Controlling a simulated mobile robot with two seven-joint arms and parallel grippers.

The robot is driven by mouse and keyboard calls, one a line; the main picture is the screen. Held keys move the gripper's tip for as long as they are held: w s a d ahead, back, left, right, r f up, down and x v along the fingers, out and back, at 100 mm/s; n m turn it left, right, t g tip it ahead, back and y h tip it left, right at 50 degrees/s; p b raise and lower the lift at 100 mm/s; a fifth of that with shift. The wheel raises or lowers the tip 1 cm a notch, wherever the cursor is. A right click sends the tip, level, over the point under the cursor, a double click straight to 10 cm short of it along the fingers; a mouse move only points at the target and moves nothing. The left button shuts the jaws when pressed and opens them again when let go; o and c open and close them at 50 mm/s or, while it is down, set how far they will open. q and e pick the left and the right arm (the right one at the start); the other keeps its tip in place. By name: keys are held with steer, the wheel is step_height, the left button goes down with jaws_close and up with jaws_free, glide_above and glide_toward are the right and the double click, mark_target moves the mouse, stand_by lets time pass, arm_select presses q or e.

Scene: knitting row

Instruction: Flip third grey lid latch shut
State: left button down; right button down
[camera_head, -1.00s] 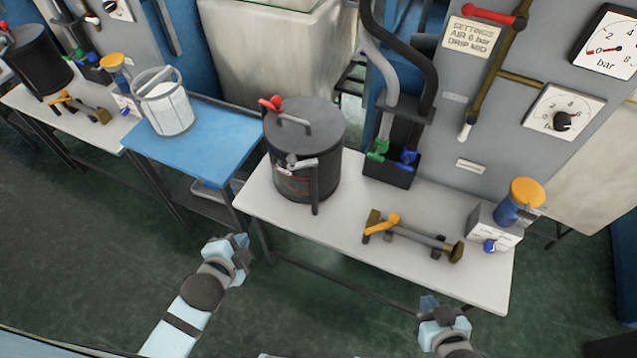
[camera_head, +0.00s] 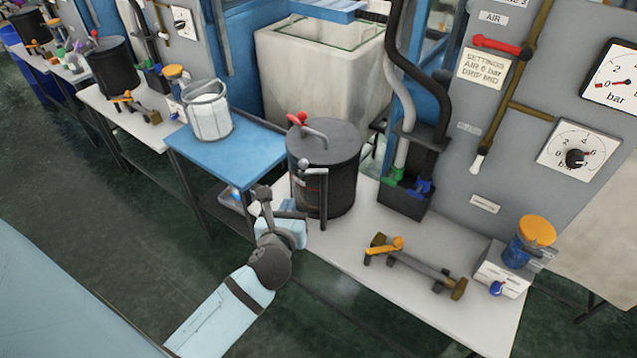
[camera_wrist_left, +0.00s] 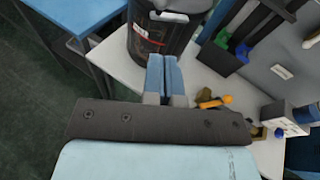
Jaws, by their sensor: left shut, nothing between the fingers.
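The nearest of the dark lidded pots (camera_head: 325,185) stands at the left end of the white table, with a red knob and a grey bar on its lid. A grey latch (camera_head: 304,165) shows at its front rim; its exact position is hard to read. In the left wrist view a light grey bar (camera_wrist_left: 170,16) crosses the pot's front (camera_wrist_left: 147,40) near the top. My left gripper (camera_head: 297,222) is shut and empty, in front of the pot and below the latch. Its closed blue fingers (camera_wrist_left: 163,66) point at the pot, seemingly apart from it. My right gripper is out of view.
A blue table (camera_head: 235,160) with a white bucket (camera_head: 208,110) adjoins on the left. On the white table (camera_head: 345,237), an orange-handled pipe valve (camera_head: 415,267) and a box with an orange-topped jar (camera_head: 528,240) stand to the right. Hoses (camera_head: 440,110) rise behind the pot.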

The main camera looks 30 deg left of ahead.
mark_target(302, 167)
arm_select(q)
steer(key=shift+w+d+r+m, duration=0.1)
steer(key=shift+d+r+m, duration=0.05)
steer(key=shift+m, duration=0.15)
steer(key=shift+w, duration=0.1)
steer(key=x, duration=1.4)
steer(key=shift+a, duration=0.2)
steer(key=shift+r+p, duration=0.15)
steer(key=shift+p, duration=0.2)
